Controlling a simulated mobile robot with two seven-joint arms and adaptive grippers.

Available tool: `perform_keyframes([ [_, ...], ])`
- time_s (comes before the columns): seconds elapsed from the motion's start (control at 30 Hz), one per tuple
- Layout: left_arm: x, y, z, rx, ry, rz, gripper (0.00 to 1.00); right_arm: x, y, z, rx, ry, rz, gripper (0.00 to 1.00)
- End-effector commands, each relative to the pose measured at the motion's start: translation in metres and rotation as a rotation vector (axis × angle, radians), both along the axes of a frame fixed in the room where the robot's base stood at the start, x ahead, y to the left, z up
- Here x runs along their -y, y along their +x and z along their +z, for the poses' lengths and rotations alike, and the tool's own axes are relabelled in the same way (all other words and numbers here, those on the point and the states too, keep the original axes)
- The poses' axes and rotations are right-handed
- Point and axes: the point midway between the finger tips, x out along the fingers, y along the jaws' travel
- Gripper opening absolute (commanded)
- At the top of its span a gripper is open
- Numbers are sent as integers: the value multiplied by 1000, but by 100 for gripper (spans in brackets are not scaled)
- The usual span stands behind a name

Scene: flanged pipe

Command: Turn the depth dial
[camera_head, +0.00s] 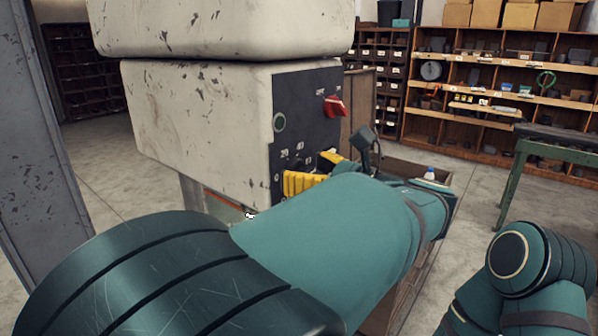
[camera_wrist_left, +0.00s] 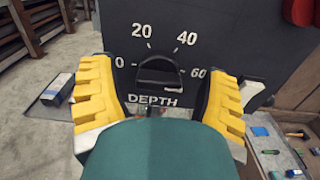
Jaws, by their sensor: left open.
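The depth dial (camera_wrist_left: 158,76) is a black knob on the dark panel (camera_wrist_left: 118,20), above the word DEPTH, with a scale marked 0, 20, 40 and 60. My left gripper (camera_wrist_left: 160,92) is open, its yellow fingers on either side of the dial in the left wrist view, with visible gaps to it. In the head view the left gripper (camera_head: 316,171) is in front of the lower part of the panel, and its fingers and my arm hide the dial there. My right gripper is out of view; only part of the right arm shows.
The panel is on a worn white machine housing (camera_head: 200,115). Shelves (camera_head: 420,125) with parts and a green bench (camera_head: 518,165) stand at the right. Open floor lies between.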

Motion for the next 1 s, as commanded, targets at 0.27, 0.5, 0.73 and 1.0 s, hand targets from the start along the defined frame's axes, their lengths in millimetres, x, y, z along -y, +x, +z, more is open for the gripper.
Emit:
perform_keyframes([
  [0.27,-1,-1,0,0,0,-1,76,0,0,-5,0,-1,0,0],
  [0.5,-2,-1,0,0,0,0,73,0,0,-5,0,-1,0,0],
  [0.73,-2,-1,0,0,0,0,7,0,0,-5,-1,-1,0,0],
  [1.0,-2,-1,0,6,-5,1,7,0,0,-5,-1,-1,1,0],
])
